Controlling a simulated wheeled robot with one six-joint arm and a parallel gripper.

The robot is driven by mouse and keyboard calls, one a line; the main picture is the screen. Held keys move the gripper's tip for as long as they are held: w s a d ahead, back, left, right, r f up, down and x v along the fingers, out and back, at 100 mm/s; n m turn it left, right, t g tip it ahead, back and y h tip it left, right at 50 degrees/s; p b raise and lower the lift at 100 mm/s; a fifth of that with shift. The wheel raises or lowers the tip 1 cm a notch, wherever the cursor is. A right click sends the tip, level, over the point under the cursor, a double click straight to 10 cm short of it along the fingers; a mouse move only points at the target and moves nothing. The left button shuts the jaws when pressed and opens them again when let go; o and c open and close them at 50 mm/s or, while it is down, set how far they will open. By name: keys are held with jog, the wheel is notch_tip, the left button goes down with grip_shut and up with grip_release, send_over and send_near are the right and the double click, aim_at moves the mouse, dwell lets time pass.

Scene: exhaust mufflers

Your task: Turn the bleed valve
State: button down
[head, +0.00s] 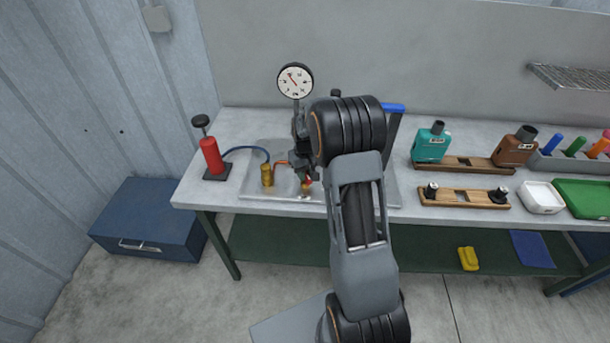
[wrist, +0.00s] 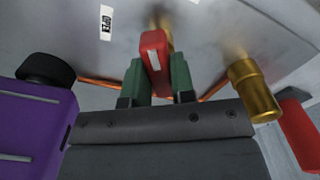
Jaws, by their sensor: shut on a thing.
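The bleed valve's red handle (wrist: 155,50) shows in the wrist view, with brass fittings behind it on the grey metal tray. The two green fingers of my gripper (wrist: 158,78) stand on either side of the handle and are shut on it. In the head view, the red handle (head: 308,181) is a small spot above a brass base, under my gripper (head: 302,176). My wrist and arm hide the area to its right. A white label (wrist: 106,20) reading OPEN lies on the tray in the wrist view.
A brass cylinder (head: 267,175) and red hand pump (head: 210,158) stand left of the valve, joined by a blue hose. A round gauge (head: 295,82) stands behind. Bottles and wooden racks (head: 464,197) occupy the bench's right.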

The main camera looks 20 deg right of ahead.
jog(key=n+b, duration=0.1)
jog(key=n, duration=0.5)
jog(key=shift+w+n+b, duration=0.1)
jog(key=shift+n+b, duration=0.2)
jog(key=shift+b, duration=0.05)
jog(key=n+b, duration=0.1)
jog(key=n, duration=0.3)
jog(key=shift+r+n, duration=0.1)
jog(key=shift+n, duration=0.7)
jog(key=c, duration=1)
grip_release()
jog(key=shift+o, duration=0.2)
notch_tip(320, 180, up, 14)
